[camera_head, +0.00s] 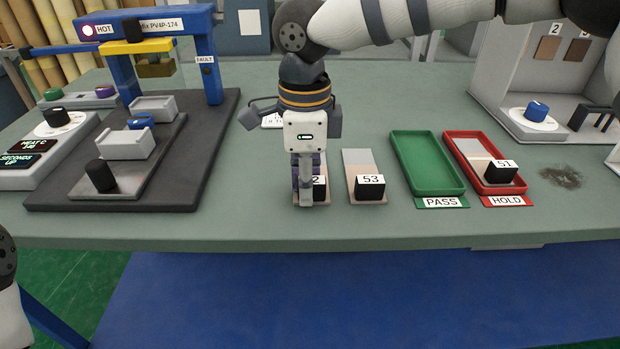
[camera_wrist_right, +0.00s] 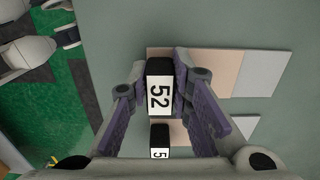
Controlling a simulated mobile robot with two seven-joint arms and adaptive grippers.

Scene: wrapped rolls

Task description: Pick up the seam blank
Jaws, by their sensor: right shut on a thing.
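My right gripper (camera_head: 307,198) points down at the table, its fingers shut around the black block of the seam blank labelled 52 (camera_head: 320,196). In the right wrist view the gripper (camera_wrist_right: 160,95) has its purple pads on both sides of that block (camera_wrist_right: 160,93). The blank's flat beige and pale grey plate (camera_wrist_right: 262,72) extends beyond. It seems to lie at table level; I cannot tell whether it is lifted. Most of it is hidden behind the gripper in the head view.
Blank 53 (camera_head: 360,162) lies close on the right. Right of it are an empty green PASS tray (camera_head: 428,186) and a red HOLD tray (camera_head: 449,134) holding blank 51 (camera_head: 501,172). A blue-framed heat press (camera_head: 212,80) stands left; a grey booth (camera_head: 497,60) stands right.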

